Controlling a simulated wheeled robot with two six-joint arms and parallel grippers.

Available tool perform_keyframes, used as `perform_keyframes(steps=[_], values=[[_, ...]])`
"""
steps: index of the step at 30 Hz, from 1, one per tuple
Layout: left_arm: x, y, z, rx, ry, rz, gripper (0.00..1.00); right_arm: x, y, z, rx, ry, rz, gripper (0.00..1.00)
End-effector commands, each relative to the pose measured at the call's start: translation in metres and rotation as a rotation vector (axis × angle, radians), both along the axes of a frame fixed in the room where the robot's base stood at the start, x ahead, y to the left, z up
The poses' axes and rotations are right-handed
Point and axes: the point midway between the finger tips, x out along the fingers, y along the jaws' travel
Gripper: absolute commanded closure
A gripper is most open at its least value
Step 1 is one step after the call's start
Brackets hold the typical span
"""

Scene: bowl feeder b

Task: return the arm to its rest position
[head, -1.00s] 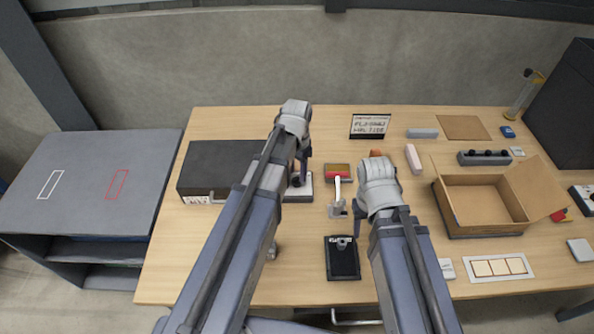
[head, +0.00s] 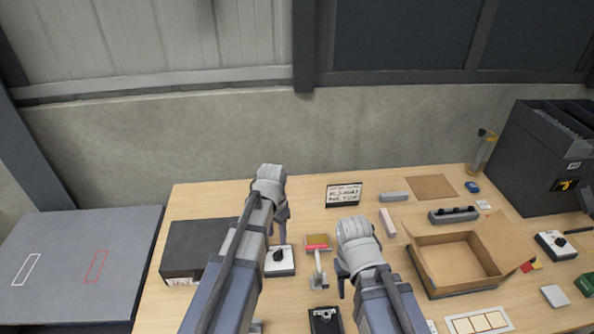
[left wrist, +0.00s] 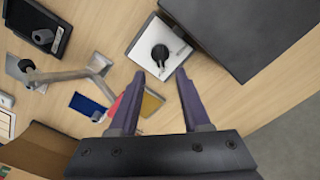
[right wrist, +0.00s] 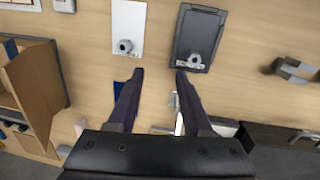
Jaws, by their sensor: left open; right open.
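My left gripper (head: 283,215) is open and empty above the table. In the left wrist view its two dark fingers (left wrist: 161,75) are spread, with a white plate bearing a black knob (left wrist: 160,52) beyond the tips. My right gripper (head: 344,285) is also open and empty, beside a small stand with a red-topped arm (head: 317,262). Neither gripper visibly touches anything.
A dark box (head: 190,245) stands at the left of the table. An open cardboard box (head: 455,262) stands at the right, with a black bin (head: 555,150) behind it. A grey side cabinet (head: 75,260) is at far left.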

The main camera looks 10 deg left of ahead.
Motion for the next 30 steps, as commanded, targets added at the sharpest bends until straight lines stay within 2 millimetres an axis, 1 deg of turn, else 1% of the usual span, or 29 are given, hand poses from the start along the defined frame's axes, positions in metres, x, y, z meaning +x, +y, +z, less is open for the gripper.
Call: perform_keyframes(steps=[2,5,8,9,10,12,15,16,18,20,30], values=[[-0.001,-0.001,0.0,0.0,0.0,0.0,0.53,0.0,0.0,0.0,0.0,0.0,0.0,0.5],[-0.018,-0.016,0.0,0.009,0.005,0.012,0.53,0.0,0.0,0.0,0.0,0.0,0.0,0.5],[-0.053,-0.046,0.0,0.033,0.013,0.048,0.53,0.0,0.0,0.0,0.0,0.0,0.0,0.5],[-0.069,-0.058,0.0,0.044,0.016,0.067,0.53,0.0,0.0,0.0,0.0,0.0,0.0,0.5],[-0.08,-0.066,0.0,0.052,0.018,0.082,0.53,0.0,0.0,0.0,0.0,0.0,0.0,0.5],[-0.103,-0.081,0.001,0.072,0.02,0.114,0.53,0.0,0.0,0.0,0.0,0.0,0.0,0.5],[-0.128,-0.095,0.001,0.093,0.017,0.153,0.53,0.0,0.0,0.0,0.0,0.0,0.0,0.5],[-0.133,-0.099,0.001,0.098,0.016,0.161,0.53,0.0,0.0,0.0,0.0,0.0,0.0,0.5],[-0.142,-0.103,0.001,0.107,0.014,0.178,0.53,0.0,0.0,0.0,0.0,0.0,0.0,0.5],[-0.145,-0.105,0.001,0.111,0.014,0.186,0.53,0.0,0.0,0.0,0.0,0.0,0.0,0.5],[-0.144,-0.105,0.001,0.112,0.014,0.192,0.53,0.0,0.0,0.0,0.0,0.0,0.0,0.5]])
